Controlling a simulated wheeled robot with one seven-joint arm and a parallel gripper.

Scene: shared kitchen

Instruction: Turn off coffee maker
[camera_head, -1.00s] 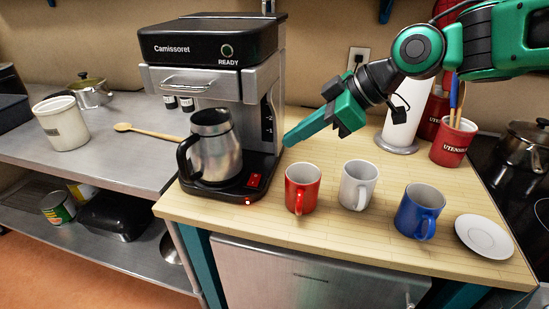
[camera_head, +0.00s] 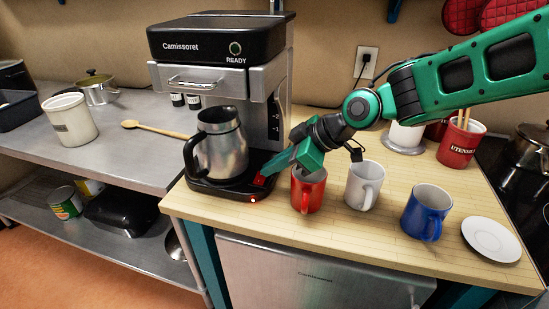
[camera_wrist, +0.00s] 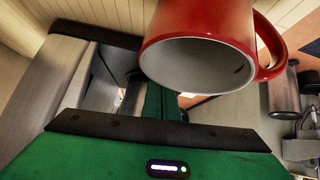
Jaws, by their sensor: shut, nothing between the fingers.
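The black and silver coffee maker (camera_head: 215,75) stands on the wooden counter, with a READY light on its front. A steel carafe (camera_head: 220,150) sits on its base. A red switch (camera_head: 260,180) is at the front right of the base, with a small red light (camera_head: 253,201) lit below it. My green gripper (camera_head: 262,173) is shut and empty, its tip at the switch; I cannot tell whether it touches. The gripper also shows in the wrist view (camera_wrist: 165,105). The red mug (camera_head: 308,192) is just beside and partly under my gripper, and looms large in the wrist view (camera_wrist: 200,45).
A white mug (camera_head: 362,188), a blue mug (camera_head: 425,212) and a white saucer (camera_head: 490,240) stand to the right on the counter. A red utensil crock (camera_head: 458,145) is behind them. A wooden spoon (camera_head: 150,129) lies on the steel table at left.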

